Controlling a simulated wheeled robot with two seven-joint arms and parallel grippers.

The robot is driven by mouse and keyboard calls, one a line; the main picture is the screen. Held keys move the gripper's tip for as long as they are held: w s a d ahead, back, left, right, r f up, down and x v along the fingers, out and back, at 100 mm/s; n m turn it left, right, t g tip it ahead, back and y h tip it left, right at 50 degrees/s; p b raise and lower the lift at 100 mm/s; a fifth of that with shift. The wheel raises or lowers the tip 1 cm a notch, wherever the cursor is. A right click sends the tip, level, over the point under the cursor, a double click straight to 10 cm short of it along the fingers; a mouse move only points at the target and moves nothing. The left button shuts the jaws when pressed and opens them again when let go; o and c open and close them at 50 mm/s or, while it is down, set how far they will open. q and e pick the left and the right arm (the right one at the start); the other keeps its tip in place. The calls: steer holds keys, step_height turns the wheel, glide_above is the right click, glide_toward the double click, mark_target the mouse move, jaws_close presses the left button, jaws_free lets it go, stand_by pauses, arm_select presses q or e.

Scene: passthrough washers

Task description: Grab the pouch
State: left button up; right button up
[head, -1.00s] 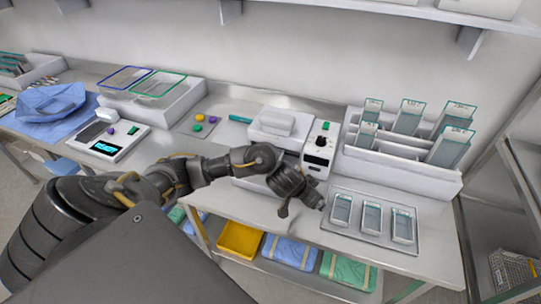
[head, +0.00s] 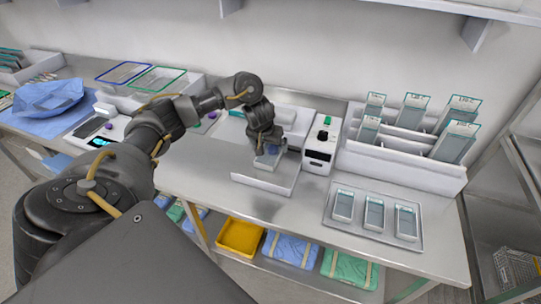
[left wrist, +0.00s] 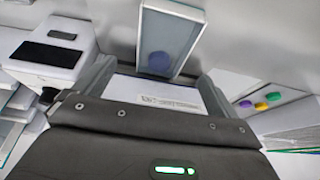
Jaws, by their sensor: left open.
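A clear pouch with a pale border and a round blue item inside (left wrist: 160,58) shows in the left wrist view, just beyond and between my finger tips. In the head view, a small bluish part of the pouch (head: 268,160) shows below my left gripper (head: 266,146), at the front shelf of the white sealing machine (head: 272,183). My left gripper is open, with its two fingers spread to either side. The gripper partly hides the pouch in the head view, and I cannot tell whether a finger touches it. My right gripper is in neither view.
A metal tray with several filled pouches (head: 335,222) lies to the right. A white rack of upright pouches (head: 400,165) stands behind it. A control box (head: 320,148) stands beside the machine. The steel bench is clear in front of and left of the machine.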

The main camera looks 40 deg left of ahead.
mark_target(270, 152)
arm_select(q)
steer(key=shift+w+f, duration=0.2)
steer(key=shift+f, duration=0.25)
steer(key=shift+a+f, duration=0.15)
steer(key=shift+f, duration=0.15)
steer(key=x, duration=0.4)
steer(key=shift+w+a+f+p, duration=0.1)
steer(key=shift+f+p, duration=0.2)
steer(key=shift+p, duration=0.05)
steer(key=shift+r, duration=0.1)
steer(key=shift+c, duration=1.1)
steer(key=c, duration=0.9)
